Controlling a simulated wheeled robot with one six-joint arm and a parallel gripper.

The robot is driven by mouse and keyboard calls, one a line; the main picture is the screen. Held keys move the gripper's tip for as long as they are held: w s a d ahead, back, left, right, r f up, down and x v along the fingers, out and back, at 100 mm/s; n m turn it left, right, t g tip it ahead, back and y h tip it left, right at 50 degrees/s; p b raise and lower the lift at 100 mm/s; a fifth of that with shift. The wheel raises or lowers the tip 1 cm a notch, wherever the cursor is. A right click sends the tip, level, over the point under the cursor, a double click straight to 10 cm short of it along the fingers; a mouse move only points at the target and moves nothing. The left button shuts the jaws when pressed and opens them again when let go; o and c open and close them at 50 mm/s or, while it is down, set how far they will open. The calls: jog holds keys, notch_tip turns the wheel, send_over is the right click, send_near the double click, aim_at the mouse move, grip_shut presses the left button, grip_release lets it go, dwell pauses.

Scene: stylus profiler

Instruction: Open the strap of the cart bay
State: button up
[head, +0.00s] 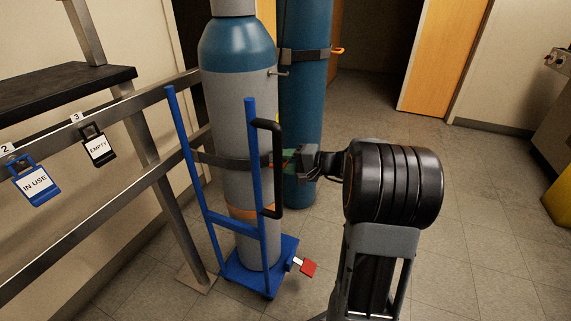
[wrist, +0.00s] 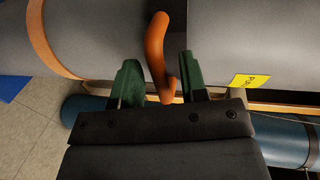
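A grey cylinder with a blue shoulder (head: 237,105) stands upright on a blue cart (head: 250,180), with a dark strap (head: 226,163) around its middle. My gripper (head: 287,158) is at the right end of this strap, its green fingers near the cylinder's side. In the wrist view an orange lever (wrist: 156,42) stands between the two green fingers of my gripper (wrist: 160,68). The fingers are apart, one on each side, with a gap visible on both sides of the lever. The lever's lower end reaches my gripper's dark body in the picture. The strap's fastening is mostly hidden in the head view.
A blue cylinder (head: 305,110) stands behind, with its own strap (head: 303,55) and orange lever (head: 337,51). A rail (head: 60,205) carries tags reading IN USE (head: 36,184) and EMPTY (head: 98,149). A red pedal (head: 309,268) juts from the cart's base. Floor on the right is clear.

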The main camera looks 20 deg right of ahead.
jog(key=shift+w+a, duration=0.15)
jog(key=shift+w, duration=0.05)
jog(key=shift+c, duration=0.3)
grip_shut()
